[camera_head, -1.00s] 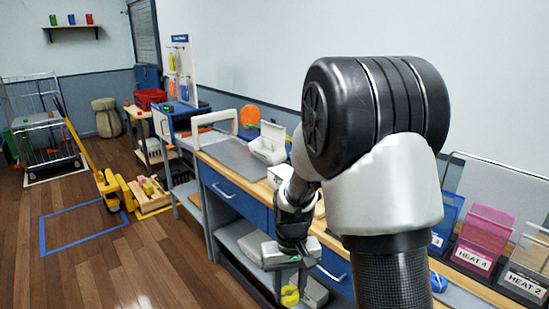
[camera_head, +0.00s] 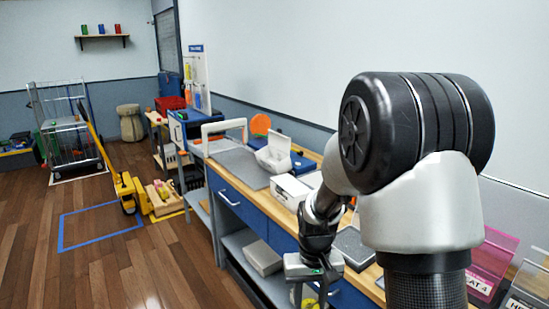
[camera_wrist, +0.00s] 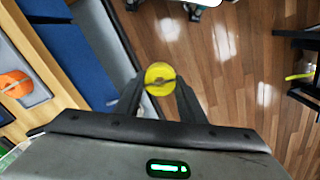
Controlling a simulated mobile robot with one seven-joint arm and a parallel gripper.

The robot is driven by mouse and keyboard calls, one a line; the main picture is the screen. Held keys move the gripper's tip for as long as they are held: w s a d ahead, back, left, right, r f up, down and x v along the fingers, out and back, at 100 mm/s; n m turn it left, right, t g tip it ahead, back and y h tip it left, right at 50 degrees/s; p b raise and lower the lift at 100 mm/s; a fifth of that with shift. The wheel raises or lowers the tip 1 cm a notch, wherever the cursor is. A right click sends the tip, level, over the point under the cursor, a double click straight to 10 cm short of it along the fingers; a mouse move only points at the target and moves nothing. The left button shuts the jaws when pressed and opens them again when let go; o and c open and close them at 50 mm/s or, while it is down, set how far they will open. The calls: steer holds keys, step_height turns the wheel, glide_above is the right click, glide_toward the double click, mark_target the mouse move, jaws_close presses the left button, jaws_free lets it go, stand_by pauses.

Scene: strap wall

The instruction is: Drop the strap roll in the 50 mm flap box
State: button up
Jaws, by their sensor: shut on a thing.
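My gripper (camera_wrist: 160,97) is shut on a yellow strap roll (camera_wrist: 159,79), held between the fingertips in the wrist view. In the head view the roll (camera_head: 309,302) shows partly, low at the bottom edge, below my gripper (camera_head: 316,284), in front of the blue bench drawers. A white box with its lid flap raised (camera_head: 272,159) stands on the bench further back. A second white box (camera_head: 289,192) stands nearer, left of my arm. I cannot read a 50 mm mark on either. The roll is apart from both boxes.
The wooden bench (camera_head: 247,195) has a grey mat (camera_head: 241,167), blue drawers and a lower shelf with a grey box (camera_head: 263,258). Pink holders (camera_head: 490,262) stand at right. A yellow pallet jack (camera_head: 128,190) is at left.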

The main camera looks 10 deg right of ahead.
mark_target(310, 306)
steer(key=shift+r, duration=0.1)
step_height(310, 306, up, 7)
steer(key=p, duration=0.7)
steer(key=shift+r+p, duration=0.2)
steer(key=shift+p, duration=0.15)
steer(key=shift+f, duration=0.15)
